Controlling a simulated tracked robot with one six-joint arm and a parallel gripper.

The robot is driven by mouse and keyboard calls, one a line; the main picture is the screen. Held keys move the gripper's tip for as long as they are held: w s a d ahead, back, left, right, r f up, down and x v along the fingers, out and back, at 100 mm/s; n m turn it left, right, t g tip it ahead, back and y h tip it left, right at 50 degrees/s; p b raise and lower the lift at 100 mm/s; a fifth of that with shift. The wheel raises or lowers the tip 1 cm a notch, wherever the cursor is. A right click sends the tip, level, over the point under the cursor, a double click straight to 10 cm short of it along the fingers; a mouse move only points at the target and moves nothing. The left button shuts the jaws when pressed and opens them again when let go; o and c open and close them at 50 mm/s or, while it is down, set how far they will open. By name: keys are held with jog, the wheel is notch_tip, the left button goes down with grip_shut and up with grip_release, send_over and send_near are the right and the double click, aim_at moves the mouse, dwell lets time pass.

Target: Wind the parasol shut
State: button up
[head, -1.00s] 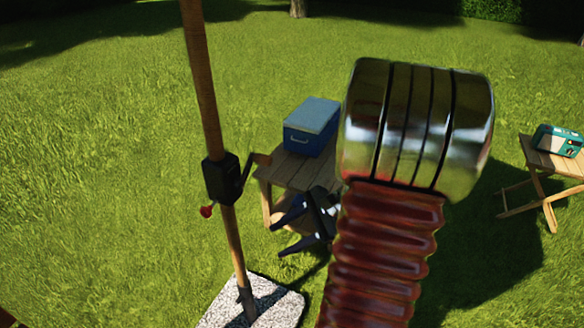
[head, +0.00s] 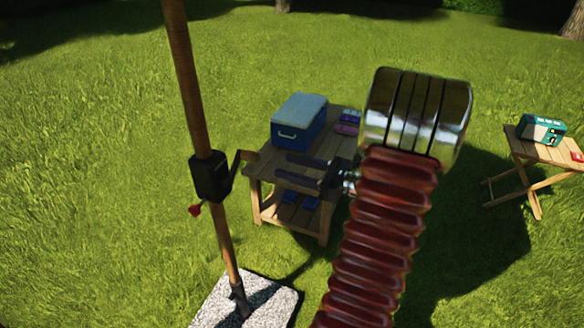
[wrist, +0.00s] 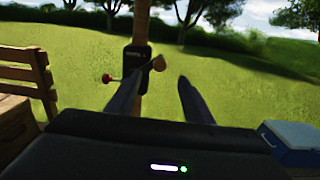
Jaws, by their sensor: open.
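The parasol's wooden pole (head: 188,85) stands at the left in the head view, with its black crank housing (head: 211,177) partway up. A crank arm with a wooden handle (head: 246,156) sticks out on the right side; a red knob (head: 195,210) hangs at lower left. My gripper (head: 282,169) is open and empty, its fingers pointing left toward the crank, a short gap right of the handle. In the wrist view the housing (wrist: 136,62) and handle (wrist: 158,63) show beyond my fingertips (wrist: 160,79), the handle between their lines. The canopy is out of view.
A wooden table (head: 264,178) behind my gripper carries a blue cooler (head: 299,122) and small purple items (head: 348,122). The pole stands in a speckled stone base (head: 215,306). A folding table (head: 550,152) with a teal radio (head: 541,129) is at right. A wooden bench (wrist: 27,75) shows in the wrist view.

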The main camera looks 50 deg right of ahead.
aim_at(247, 156)
jog(key=shift+x, duration=6)
jog(key=shift+f, duration=0.1)
jog(key=c, duration=1.1)
jog(key=shift+s+a+r, duration=0.2)
jog(key=shift+a+r, duration=0.3)
jog(key=shift+a, duration=0.05)
jog(key=shift+s+a+r, duration=0.2)
jog(key=shift+a+r, duration=0.25)
jog(key=shift+a, duration=0.1)
